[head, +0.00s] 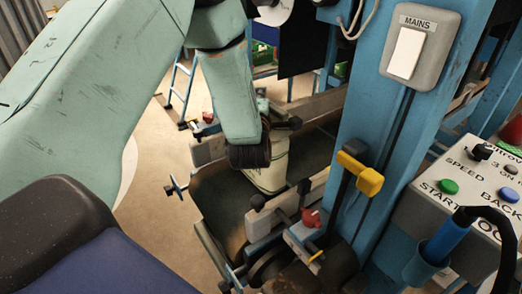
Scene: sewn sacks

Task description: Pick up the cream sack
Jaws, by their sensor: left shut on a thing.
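The cream sack (270,180) stands upright on the dark conveyor bed in the middle of the head view. My left gripper (252,155) comes down over it from above and is shut on it. The gripper and the arm hide the sack's upper left part. The finger contact itself is hidden, and I cannot tell whether the sack's base touches the bed. My right gripper is not in view.
A blue post (362,130) with a MAINS switch (408,52) rises close on the right. Clamps with a red knob (310,217) sit in front of the sack. A blue ladder (183,85) stands behind left.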

